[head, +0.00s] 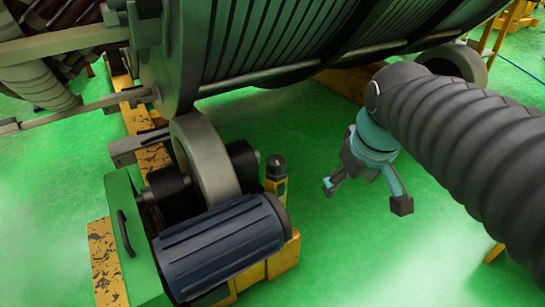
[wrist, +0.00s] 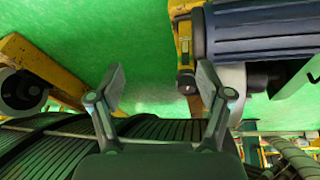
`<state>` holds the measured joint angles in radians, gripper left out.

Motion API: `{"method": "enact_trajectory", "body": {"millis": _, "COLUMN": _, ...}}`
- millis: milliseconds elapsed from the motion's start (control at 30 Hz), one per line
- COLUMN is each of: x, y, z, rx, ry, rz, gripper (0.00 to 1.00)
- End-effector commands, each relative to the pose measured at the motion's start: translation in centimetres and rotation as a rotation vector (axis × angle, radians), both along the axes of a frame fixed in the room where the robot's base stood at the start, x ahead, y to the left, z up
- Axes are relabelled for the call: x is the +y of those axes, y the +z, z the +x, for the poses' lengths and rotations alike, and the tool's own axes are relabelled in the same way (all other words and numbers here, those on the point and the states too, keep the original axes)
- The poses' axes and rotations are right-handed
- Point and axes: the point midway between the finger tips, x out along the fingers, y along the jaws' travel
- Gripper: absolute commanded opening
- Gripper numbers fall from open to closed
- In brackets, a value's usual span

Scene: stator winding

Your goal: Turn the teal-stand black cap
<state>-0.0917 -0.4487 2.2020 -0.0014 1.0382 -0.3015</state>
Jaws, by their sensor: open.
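A small black cap (head: 275,165) sits upright on a yellow post (head: 277,188) beside the blue-grey ribbed motor. I see no clearly teal stand under it, and I cannot tell whether this is the cap the task names. In the wrist view a dark cap-like part (wrist: 187,83) shows just left of the motor, near the right finger. My gripper (head: 365,197) is open and empty, with its fingers spread, to the right of the cap and apart from it. It also shows in the wrist view (wrist: 162,83) with nothing between the fingers.
The ribbed motor (head: 222,245) and a grey roller wheel (head: 203,155) stand left of the cap. A large wound drum (head: 290,40) hangs above and behind. A green box with a handle (head: 135,235) is at the lower left. Green floor (head: 340,265) is clear below my gripper.

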Motion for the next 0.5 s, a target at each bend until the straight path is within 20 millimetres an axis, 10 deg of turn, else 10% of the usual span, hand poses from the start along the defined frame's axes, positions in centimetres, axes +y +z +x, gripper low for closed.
{"method": "enact_trajectory", "body": {"millis": 500, "x": 9.1, "y": 2.9, "z": 15.1, "rx": 0.225, "ry": 0.680, "rz": -0.159, "gripper": 0.78}}
